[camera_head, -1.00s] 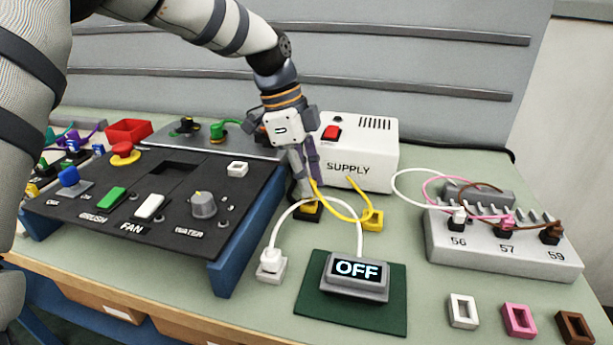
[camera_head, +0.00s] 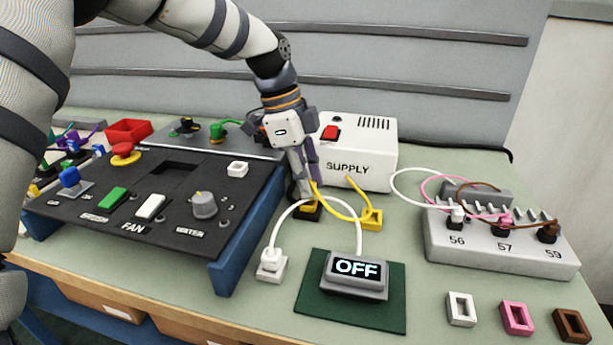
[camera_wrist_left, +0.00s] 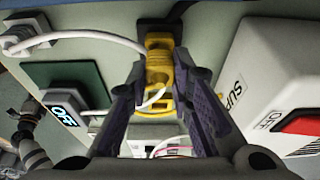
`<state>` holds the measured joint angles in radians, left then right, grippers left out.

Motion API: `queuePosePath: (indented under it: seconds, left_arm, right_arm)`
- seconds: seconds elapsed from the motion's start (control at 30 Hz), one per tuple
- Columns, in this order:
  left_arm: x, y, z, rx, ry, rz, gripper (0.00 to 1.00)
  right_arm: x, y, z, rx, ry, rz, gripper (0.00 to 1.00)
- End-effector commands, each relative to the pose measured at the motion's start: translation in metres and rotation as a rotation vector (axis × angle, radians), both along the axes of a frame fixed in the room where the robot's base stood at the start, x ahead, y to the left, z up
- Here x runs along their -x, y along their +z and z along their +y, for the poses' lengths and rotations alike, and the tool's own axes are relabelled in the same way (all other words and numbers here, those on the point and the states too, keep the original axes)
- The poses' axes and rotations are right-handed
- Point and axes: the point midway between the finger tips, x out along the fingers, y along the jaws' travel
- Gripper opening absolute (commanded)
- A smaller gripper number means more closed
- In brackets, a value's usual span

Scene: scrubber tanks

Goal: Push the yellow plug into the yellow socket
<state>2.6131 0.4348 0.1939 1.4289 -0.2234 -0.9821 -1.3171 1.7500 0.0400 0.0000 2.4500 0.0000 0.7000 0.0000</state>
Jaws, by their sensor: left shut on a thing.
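My left gripper (camera_head: 303,190) comes down from above, in front of the supply box, and is shut on the yellow plug. In the left wrist view the yellow plug (camera_wrist_left: 158,74) sits between the two fingertips (camera_wrist_left: 158,82). The yellow socket, on a dark base (camera_head: 309,213), is right at the fingertips in the head view; its dark base also shows at the top of the left wrist view (camera_wrist_left: 152,26). Plug and socket line up closely there, but I cannot tell how deep the plug sits.
A yellow cable (camera_head: 342,214) runs from the gripper to a yellow block (camera_head: 372,220). The white supply box (camera_head: 350,160) stands behind. A white cable (camera_head: 290,212) arches close in front. The OFF display (camera_head: 356,270) is nearer; the black control panel (camera_head: 165,190) is left.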

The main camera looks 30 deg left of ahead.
Motion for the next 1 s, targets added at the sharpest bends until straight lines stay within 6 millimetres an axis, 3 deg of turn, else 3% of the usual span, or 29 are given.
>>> queuePosePath:
  seconds: [0.4, 0.43, 0.53, 0.77, 0.87, 1.0]
  left_arm:
    - [0.000, -0.014, 0.000, 0.000, -0.001, 0.003, 0.00]
    - [0.000, -0.014, 0.000, 0.000, -0.001, 0.002, 0.22]
    - [0.000, -0.014, 0.000, 0.000, -0.001, 0.002, 0.44]
    - [0.000, -0.013, 0.000, 0.000, 0.000, 0.001, 0.44]
    - [0.000, -0.013, 0.000, 0.000, 0.000, 0.000, 0.64]
    - [0.000, -0.013, 0.000, 0.000, 0.000, 0.000, 0.64]
  right_arm:
    - [0.001, -0.001, 0.000, 0.000, 0.000, 0.004, 0.40]
    - [0.001, -0.001, 0.000, 0.000, 0.000, 0.004, 0.40]
    - [0.001, -0.001, 0.000, 0.000, 0.000, 0.004, 0.40]
    - [0.001, -0.001, 0.000, 0.000, 0.000, 0.004, 0.40]
    - [0.001, -0.001, 0.000, 0.000, 0.000, 0.004, 0.40]
    - [0.001, -0.001, 0.000, 0.000, 0.000, 0.003, 0.40]
